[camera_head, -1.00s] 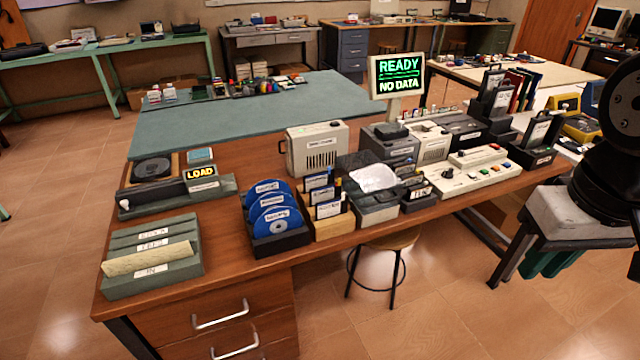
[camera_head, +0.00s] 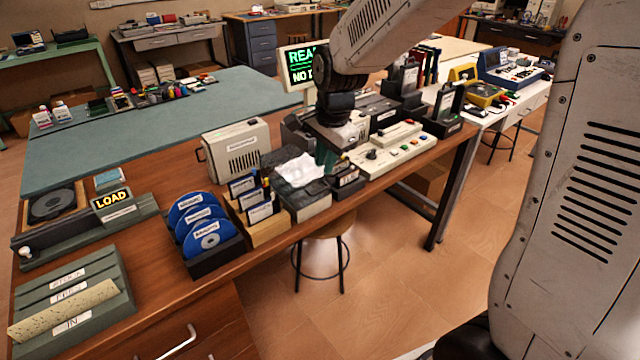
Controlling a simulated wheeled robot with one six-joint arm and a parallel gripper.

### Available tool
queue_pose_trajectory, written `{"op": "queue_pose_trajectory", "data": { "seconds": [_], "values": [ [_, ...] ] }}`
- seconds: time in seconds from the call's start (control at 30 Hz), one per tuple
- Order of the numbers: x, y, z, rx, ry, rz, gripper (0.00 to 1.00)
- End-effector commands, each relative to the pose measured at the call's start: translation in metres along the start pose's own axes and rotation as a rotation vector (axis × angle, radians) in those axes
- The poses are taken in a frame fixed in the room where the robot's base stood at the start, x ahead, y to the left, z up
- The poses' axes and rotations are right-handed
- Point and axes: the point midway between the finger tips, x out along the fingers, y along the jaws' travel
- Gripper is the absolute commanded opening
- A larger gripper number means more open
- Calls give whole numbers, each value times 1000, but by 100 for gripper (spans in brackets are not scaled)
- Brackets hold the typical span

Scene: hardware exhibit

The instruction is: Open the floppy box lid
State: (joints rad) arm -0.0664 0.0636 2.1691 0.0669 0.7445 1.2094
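A low grey box (camera_head: 308,203) with a dark, shiny lid stands near the front edge of the wooden bench; it looks like the floppy box.
A wooden holder with upright floppies (camera_head: 263,229) and a black rack of blue discs (camera_head: 206,230) stand left of the box. A beige case (camera_head: 236,150) is behind. A button panel (camera_head: 392,152) is at right. A stool (camera_head: 320,262) stands below the bench edge.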

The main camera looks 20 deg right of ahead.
Motion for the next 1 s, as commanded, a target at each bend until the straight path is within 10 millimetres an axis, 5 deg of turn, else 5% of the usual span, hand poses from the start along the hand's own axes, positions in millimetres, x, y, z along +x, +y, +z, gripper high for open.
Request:
{"op": "queue_pose_trajectory", "data": {
  "seconds": [0.6,0.97,1.0],
  "values": [
    [80,-6,-3,46,-1,1,16],
    [86,-6,-3,45,0,-1,16],
    [86,-6,-3,44,0,-1,8]
  ]
}}
